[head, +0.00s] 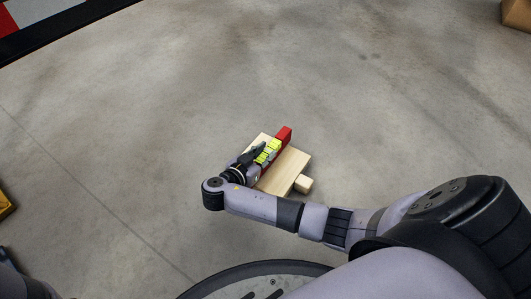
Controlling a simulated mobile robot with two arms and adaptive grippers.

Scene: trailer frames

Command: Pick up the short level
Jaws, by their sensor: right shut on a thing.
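A short red level (284,134) lies slanted across a small pale wooden stool or block (287,171) on the floor. My right gripper (267,151), with yellow-green fingertips, is shut on the level, near its middle. The level's far end sticks out past the fingers; its near part is partly hidden by the gripper. I cannot tell whether the level touches the wood or is just above it. My left gripper is not in view; only a dark part of my body shows at the lower left corner.
The grey concrete floor around the wooden piece is clear. A cardboard-coloured box (516,12) stands at the top right corner. A yellow object (5,205) is cut off at the left edge. A red, white and black floor marking (45,22) runs across the top left.

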